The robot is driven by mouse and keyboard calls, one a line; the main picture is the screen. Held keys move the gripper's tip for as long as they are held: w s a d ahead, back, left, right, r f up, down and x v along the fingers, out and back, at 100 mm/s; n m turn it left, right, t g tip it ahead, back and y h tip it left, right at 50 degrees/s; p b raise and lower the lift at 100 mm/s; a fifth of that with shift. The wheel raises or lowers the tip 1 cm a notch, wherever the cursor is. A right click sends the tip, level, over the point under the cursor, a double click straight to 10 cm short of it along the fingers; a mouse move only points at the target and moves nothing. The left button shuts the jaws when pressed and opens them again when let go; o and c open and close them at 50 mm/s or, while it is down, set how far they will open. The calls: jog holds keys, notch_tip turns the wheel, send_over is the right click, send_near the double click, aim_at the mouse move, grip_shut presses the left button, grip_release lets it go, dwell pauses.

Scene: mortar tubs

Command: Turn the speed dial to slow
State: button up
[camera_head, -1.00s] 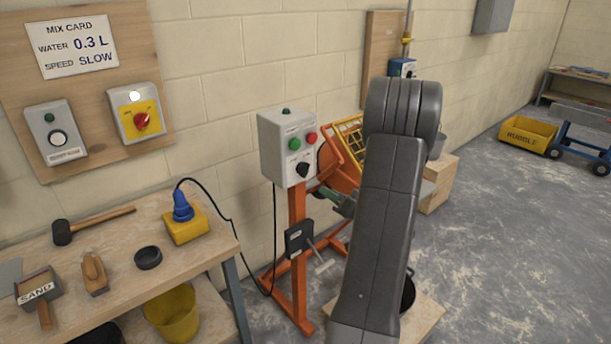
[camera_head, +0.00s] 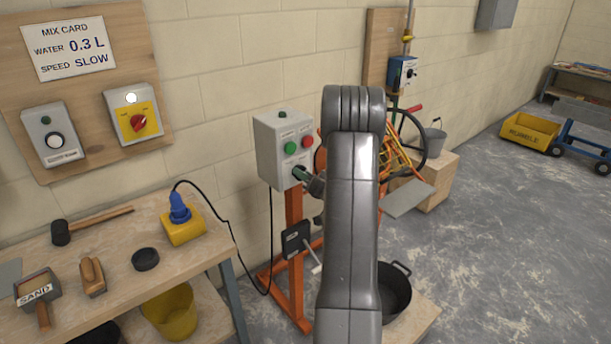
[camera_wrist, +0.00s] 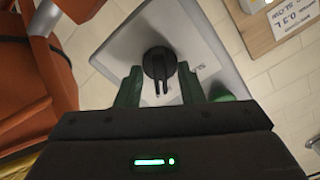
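The grey control box (camera_head: 270,155) on the orange stand has a green and a red button on its front. Its black speed dial (camera_wrist: 160,62) shows in the wrist view; in the head view my gripper covers it. My gripper (camera_head: 303,174) is at the lower front of the box. In the wrist view its green fingers (camera_wrist: 158,82) are apart, one on each side of the dial; I cannot tell whether they touch it. Small lettering beside the dial is partly hidden and hard to read. The mix card (camera_head: 70,48) reads "WATER 0.3 L, SPEED SLOW".
A workbench (camera_head: 115,230) with a mallet, sand scoop and blue plug stands at the left. Below the dial, a black lever box (camera_head: 295,241) sits on the stand. A black tub (camera_head: 394,291) is behind my arm. Open floor lies at the right.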

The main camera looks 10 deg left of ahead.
grip_shut()
jog(key=shift+f+n+b, duration=0.2)
jog(key=shift+n+b, duration=0.1)
jog(key=shift+b, duration=0.35)
jog(key=shift+s+n+b, duration=0.1)
jog(key=shift+n+b, duration=6.6)
jog(key=shift+b, duration=2.55)
jog(key=shift+a+r, duration=0.1)
